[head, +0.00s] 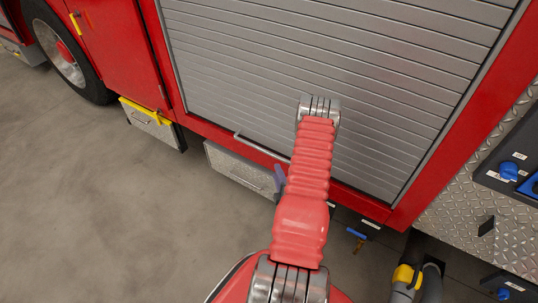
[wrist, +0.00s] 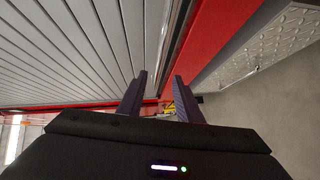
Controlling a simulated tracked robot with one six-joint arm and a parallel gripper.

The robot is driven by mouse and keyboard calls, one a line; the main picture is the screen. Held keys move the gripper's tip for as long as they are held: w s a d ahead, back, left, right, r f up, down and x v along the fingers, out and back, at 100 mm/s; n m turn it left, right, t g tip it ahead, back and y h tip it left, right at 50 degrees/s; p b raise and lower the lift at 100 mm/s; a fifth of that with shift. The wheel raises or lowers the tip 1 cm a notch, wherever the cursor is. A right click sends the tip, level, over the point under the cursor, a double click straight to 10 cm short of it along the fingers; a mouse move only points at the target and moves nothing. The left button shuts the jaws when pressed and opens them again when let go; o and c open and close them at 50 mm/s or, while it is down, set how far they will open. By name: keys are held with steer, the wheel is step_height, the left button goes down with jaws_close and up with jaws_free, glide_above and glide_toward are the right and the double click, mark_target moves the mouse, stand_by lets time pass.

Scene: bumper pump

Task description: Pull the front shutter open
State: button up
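The front shutter (head: 310,70) is a grey slatted roller door in the red truck body, and it is down in the head view. A thin pale bar handle (head: 262,147) runs along its bottom edge, and its right end passes behind my arm. In the head view a purple finger of my gripper (head: 280,179) shows just below the handle's right part; the rest is hidden by my arm. In the wrist view my gripper (wrist: 159,80) has its two purple fingers spread apart with nothing seen held between them. The shutter slats (wrist: 75,50) fill the upper left there.
A metal box step (head: 240,168) sticks out below the shutter, and another with a yellow edge (head: 150,122) is farther left. A control panel (head: 515,160) and a hose fitting (head: 405,277) are at the right. The grey floor (head: 100,220) at left is clear.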

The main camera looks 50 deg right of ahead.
mark_target(269, 154)
steer(key=x, duration=1.3)
steer(key=shift+w+d+f, duration=0.1)
steer(key=shift+w, duration=0.05)
jaws_close()
stand_by(0.3)
steer(key=shift+a, duration=0.2)
steer(key=shift+d, duration=0.15)
